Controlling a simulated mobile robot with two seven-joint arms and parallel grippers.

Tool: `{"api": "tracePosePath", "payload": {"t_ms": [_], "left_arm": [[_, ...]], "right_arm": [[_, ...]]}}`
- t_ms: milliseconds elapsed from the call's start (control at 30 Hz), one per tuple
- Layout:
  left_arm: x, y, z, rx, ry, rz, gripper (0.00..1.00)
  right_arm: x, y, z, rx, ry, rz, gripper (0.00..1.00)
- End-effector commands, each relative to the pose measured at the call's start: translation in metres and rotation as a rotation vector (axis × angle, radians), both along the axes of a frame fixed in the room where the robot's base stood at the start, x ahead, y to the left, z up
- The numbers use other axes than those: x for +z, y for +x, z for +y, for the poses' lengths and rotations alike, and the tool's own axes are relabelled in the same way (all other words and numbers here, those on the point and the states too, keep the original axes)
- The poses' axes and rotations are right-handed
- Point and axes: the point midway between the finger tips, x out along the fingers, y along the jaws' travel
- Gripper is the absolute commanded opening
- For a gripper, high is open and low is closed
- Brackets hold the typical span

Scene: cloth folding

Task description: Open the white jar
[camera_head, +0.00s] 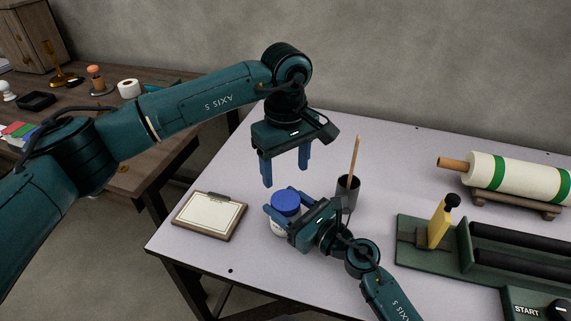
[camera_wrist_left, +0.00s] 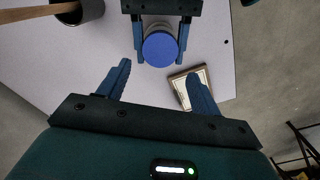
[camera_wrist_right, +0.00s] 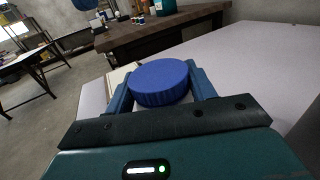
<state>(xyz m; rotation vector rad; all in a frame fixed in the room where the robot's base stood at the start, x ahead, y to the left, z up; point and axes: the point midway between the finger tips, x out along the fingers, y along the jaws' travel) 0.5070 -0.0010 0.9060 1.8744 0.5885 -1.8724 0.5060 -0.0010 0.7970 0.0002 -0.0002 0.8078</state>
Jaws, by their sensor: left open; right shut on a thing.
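The white jar (camera_head: 279,225) stands upright on the table with its blue lid (camera_head: 286,200) on. The lid also shows in the left wrist view (camera_wrist_left: 160,49) and in the right wrist view (camera_wrist_right: 158,82). My right gripper (camera_head: 278,216) is shut around the jar's body, one finger on each side, just below the lid. My left gripper (camera_head: 285,172) is open and empty, above and a little behind the jar, fingers pointing down. In the left wrist view its fingers (camera_wrist_left: 158,88) are apart, with the lid beyond them. Much of the jar's body is hidden by the right gripper.
A clipboard (camera_head: 210,216) lies left of the jar. A dark cup (camera_head: 347,192) with a wooden stick stands close behind the right gripper. At right are a green machine with black rollers (camera_head: 520,237) and a white-green roll (camera_head: 512,178) on a stand. The table's front left is clear.

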Motion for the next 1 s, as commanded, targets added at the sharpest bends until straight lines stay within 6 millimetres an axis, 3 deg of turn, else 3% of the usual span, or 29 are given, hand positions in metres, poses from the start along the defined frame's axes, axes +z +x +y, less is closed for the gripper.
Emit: {"api": "tracePosePath", "payload": {"t_ms": [200, 400, 667, 1000], "left_arm": [[0.0, 0.0, 0.001, -0.481, 0.002, 0.0, 0.65], [0.0, 0.0, 0.001, -0.791, 0.001, 0.001, 0.65], [-0.007, 0.0, 0.001, -0.924, 0.0, 0.002, 0.65], [-0.058, -0.001, 0.001, -0.925, 0.0, 0.004, 0.65]], "right_arm": [[0.0, 0.0, 0.0, 0.0, -0.001, 0.001, 0.0], [-0.001, 0.0, 0.0, 0.0, -0.001, 0.001, 0.0], [-0.001, 0.0, 0.0, 0.0, -0.001, 0.001, 0.0], [-0.001, 0.0, 0.0, 0.0, -0.001, 0.001, 0.0]]}}
